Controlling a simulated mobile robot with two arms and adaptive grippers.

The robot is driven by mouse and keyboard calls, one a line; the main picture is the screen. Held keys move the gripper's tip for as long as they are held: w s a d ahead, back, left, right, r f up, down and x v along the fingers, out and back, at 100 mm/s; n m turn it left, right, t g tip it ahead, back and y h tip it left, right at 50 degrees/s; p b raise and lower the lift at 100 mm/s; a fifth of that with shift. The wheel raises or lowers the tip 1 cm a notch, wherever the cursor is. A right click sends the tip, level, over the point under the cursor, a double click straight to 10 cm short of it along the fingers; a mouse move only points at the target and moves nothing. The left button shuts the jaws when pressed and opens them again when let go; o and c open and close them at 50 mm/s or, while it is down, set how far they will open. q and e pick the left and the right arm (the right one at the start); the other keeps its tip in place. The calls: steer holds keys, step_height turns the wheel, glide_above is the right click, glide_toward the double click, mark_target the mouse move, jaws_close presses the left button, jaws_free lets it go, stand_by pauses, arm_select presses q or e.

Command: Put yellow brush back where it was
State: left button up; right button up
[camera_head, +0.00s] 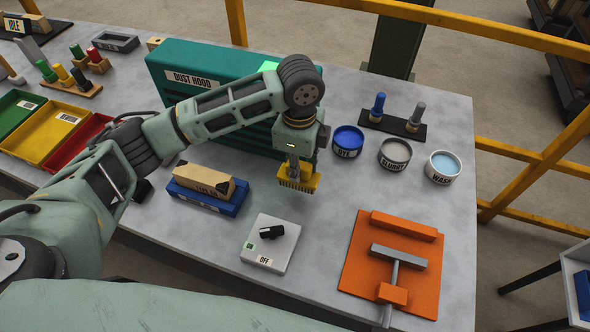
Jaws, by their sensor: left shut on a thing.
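My left gripper (294,160) is shut on the yellow brush (312,184). It points down, and the bristles hang low above the grey table in front of the teal dust hood; I cannot tell whether they touch the table. A dark rack (397,126) stands at the right, behind the bowls. It holds a blue brush (378,105) and a grey brush (417,114) upright, with a bare stretch between them. My right gripper is not in view.
The dust hood (215,64) stands behind my left arm. Blue dye (348,140), grey slurry (394,153) and wash (443,166) bowls stand to the right. A switch box (283,256), a blue-based block (202,196) and an orange press plate (360,245) lie in front.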

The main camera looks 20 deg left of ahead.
arm_select(q)
steer(key=shift+w+a+f, duration=0.4)
steer(key=shift+w, duration=0.2)
steer(key=shift+w+a+f, duration=0.25)
steer(key=shift+w+f, duration=0.1)
steer(key=shift+f, duration=0.1)
step_height(320, 180, down, 4)
steer(key=shift+r+p, duration=0.15)
steer(key=shift+p, duration=0.6)
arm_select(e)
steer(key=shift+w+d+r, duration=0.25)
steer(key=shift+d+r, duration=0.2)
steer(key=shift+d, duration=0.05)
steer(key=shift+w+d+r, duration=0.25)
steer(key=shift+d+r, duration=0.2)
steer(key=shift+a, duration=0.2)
arm_select(q)
steer(key=o, duration=1)
steer(key=shift+f, duration=0.2)
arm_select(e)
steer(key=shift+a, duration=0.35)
